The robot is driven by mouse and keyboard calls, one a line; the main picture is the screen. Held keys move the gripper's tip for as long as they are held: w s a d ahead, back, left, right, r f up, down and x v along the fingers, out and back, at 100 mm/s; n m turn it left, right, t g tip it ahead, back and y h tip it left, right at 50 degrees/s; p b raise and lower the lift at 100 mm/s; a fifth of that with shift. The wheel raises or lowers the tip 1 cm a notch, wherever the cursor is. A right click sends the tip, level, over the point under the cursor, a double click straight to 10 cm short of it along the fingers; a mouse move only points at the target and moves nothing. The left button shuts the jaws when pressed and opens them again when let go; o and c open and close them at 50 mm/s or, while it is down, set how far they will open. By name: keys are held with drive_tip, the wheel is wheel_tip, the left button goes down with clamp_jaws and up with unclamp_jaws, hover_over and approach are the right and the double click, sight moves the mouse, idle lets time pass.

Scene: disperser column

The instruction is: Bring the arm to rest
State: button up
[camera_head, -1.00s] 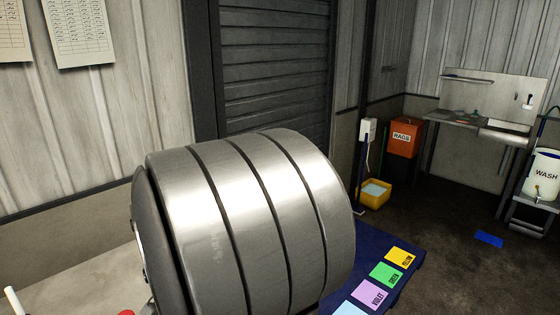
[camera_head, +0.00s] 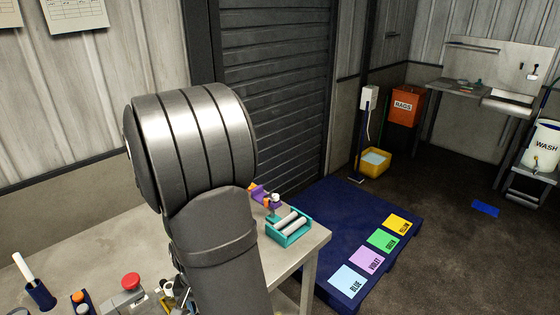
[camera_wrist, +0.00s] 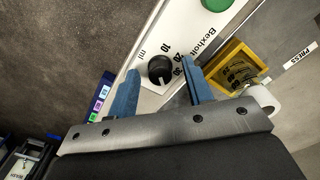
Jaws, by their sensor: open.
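My gripper (camera_wrist: 158,92) shows in the wrist view with its two blue fingers spread apart and nothing between them. Beyond the fingertips is a white panel with a black dial (camera_wrist: 160,70) marked 10, 20, 30 ml and a green button (camera_wrist: 216,4) at the top. I cannot tell how far the fingertips are from the panel. In the head view my arm stands in the left middle and hides part of the table; my gripper is not seen there.
A table (camera_head: 310,245) holds a teal tray with white rollers (camera_head: 289,228), a red button (camera_head: 131,281) and a blue holder (camera_head: 39,295). A blue pallet (camera_head: 340,205) with coloured labels lies right of it. A yellow box (camera_wrist: 236,70) is right of the fingers. Floor at right is mostly clear.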

drive_tip(key=n, duration=1.2)
drive_tip(key=shift+d+n, duration=0.1)
drive_tip(key=shift+n, duration=0.3)
drive_tip(key=shift+o, duration=0.2)
drive_tip(key=o, duration=1.1)
drive_tip(key=shift+o, duration=0.2)
drive_tip(key=w+a+r+m+g+h, duration=0.1)
drive_tip(key=a+r, duration=0.5)
drive_tip(key=r, duration=0.6)
drive_tip(key=shift+w+m, duration=0.3)
drive_tip(key=shift+w, duration=0.15)
drive_tip(key=w+a+r+m+t+y, duration=0.1)
drive_tip(key=a+r, duration=0.1)
drive_tip(key=r, duration=0.7)
drive_tip(key=w+a+r+m, duration=0.1)
drive_tip(key=a+r+m, duration=0.1)
drive_tip(key=r, duration=0.7)
wheel_tip(320, 180, down, 10)
drive_tip(key=shift+s+a, duration=0.15)
